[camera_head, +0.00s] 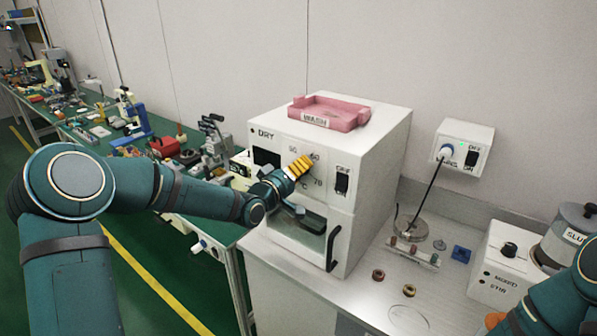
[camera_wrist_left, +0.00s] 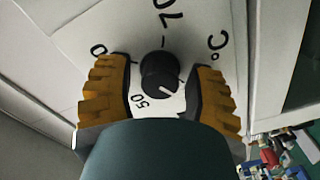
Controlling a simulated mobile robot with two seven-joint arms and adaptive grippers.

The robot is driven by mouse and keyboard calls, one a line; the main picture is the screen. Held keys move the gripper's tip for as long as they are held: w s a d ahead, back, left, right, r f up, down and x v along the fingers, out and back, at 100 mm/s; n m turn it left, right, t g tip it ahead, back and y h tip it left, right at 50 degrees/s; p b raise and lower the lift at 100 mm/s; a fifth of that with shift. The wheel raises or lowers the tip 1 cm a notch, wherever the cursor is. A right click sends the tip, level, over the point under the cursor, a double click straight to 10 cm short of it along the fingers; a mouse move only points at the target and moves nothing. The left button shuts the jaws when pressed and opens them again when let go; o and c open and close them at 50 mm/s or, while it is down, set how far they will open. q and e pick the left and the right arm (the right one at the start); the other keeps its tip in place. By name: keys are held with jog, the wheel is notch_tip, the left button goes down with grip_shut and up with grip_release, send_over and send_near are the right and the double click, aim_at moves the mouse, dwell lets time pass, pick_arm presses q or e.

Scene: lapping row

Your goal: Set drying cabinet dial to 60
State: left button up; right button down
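The white drying cabinet (camera_head: 374,170), marked DRY, stands on the bench. Its round black dial (camera_wrist_left: 162,75) shows in the left wrist view, with marks 50, 70 and °C around it and another mark partly hidden by a finger. The dial's white pointer line faces the lower right, near the 50 side and away from 70. My left gripper (camera_head: 299,167) is at the dial and covers it in the head view. Its yellow fingers stand open on either side of the dial, with gaps visible. My right arm is at the lower right; its gripper is mostly out of frame.
A pink WASH tray (camera_head: 345,117) lies on the cabinet top. A black rocker switch (camera_head: 342,183) and a door handle (camera_head: 333,249) are close to my left gripper. A wall box (camera_head: 463,143), a small rack and a MIXED/STIR unit (camera_head: 497,262) stand to the right.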

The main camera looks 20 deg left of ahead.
pick_arm(q)
grip_shut()
